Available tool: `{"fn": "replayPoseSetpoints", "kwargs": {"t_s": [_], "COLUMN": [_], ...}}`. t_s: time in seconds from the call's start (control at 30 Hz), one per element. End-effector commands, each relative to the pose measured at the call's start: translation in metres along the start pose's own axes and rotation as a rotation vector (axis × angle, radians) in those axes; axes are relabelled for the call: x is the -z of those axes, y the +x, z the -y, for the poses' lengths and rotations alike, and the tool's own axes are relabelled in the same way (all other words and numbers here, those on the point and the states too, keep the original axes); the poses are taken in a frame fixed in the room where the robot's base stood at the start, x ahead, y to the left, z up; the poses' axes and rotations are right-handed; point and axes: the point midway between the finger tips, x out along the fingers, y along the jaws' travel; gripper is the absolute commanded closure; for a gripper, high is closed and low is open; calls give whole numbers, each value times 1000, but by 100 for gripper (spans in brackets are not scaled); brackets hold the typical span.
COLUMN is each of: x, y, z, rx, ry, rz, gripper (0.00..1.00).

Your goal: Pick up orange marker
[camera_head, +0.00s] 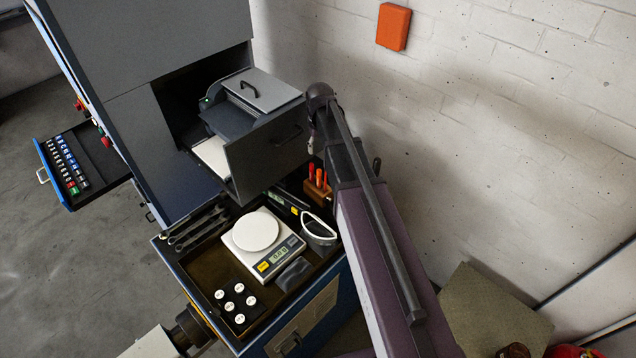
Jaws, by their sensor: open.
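A small brown block (318,193) stands at the back right of the workbench top and holds a few slim upright orange-red sticks (319,177). One of these may be the orange marker, but they are too small to tell markers from tool handles. Their lower ends are hidden in the block. My gripper's fingers cannot be made out in this view.
A white scale (258,238) sits mid-bench, with several white-topped weights (239,288) in front and wrenches (197,228) at the left. An open grey machine drawer (266,154) overhangs the bench's back. A brick wall (480,120) stands behind. A left drawer (58,191) is open.

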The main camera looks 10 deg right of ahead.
Motion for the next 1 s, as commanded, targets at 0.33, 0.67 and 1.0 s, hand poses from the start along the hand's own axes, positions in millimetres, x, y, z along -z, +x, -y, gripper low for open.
{"fn": "replayPoseSetpoints", "kwargs": {"t_s": [0.33,0.67,1.0], "x": [0,0,0], "y": [31,57,76], "z": [1,1,2], "rx": [0,0,0], "ry": [-1,-2,-2], "rz": [0,0,0], "gripper": [36,36,36]}}
